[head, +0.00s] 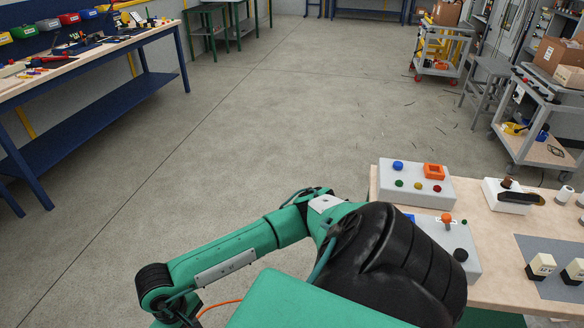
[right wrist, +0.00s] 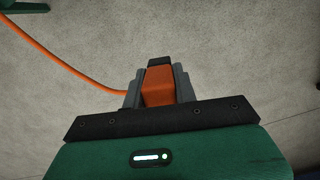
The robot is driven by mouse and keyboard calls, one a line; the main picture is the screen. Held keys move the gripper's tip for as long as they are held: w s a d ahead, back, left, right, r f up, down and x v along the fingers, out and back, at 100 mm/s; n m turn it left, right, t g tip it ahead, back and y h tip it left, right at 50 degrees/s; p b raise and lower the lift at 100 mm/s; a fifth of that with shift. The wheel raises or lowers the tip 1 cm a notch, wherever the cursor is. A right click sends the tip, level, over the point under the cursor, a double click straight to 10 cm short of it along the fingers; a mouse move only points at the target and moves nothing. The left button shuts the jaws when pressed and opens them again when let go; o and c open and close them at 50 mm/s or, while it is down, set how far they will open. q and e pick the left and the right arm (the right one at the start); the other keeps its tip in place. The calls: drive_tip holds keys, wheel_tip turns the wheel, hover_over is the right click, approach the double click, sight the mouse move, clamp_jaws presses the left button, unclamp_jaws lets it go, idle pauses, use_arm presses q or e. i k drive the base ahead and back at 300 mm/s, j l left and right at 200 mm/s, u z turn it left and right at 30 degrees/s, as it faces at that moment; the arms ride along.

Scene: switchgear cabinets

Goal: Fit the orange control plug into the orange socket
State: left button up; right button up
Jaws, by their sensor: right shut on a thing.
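The orange control plug (right wrist: 158,86) is between the grey fingers of my right gripper (right wrist: 158,78) in the right wrist view. The gripper is shut on it, over bare concrete floor. An orange cable (right wrist: 72,70) runs from beside the plug to the upper left. The orange socket (head: 433,170) is a square block with a dark recess, on top of a light grey control box (head: 414,186) in the head view. No gripper fingers show in the head view, and my left gripper is not seen.
The socket's box also bears a blue button (head: 398,166) and small coloured buttons. A second grey box with an orange-topped lever (head: 446,218) stands nearer, partly hidden by my arm. A white block (head: 508,197) stands to the right. The floor left of the table is clear.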

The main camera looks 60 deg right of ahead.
sight(426, 185)
drive_tip(key=i+z, duration=0.4)
drive_tip(key=i+j+z, duration=0.3)
drive_tip(key=i+z, duration=0.15)
drive_tip(key=i, duration=0.15)
drive_tip(key=i+z, duration=0.15)
drive_tip(key=z, duration=0.25)
drive_tip(key=i+z, duration=0.15)
drive_tip(key=z, duration=0.25)
drive_tip(key=i+z, duration=0.2)
drive_tip(key=z, duration=0.2)
drive_tip(key=i+j+z, duration=0.1)
drive_tip(key=z, duration=0.25)
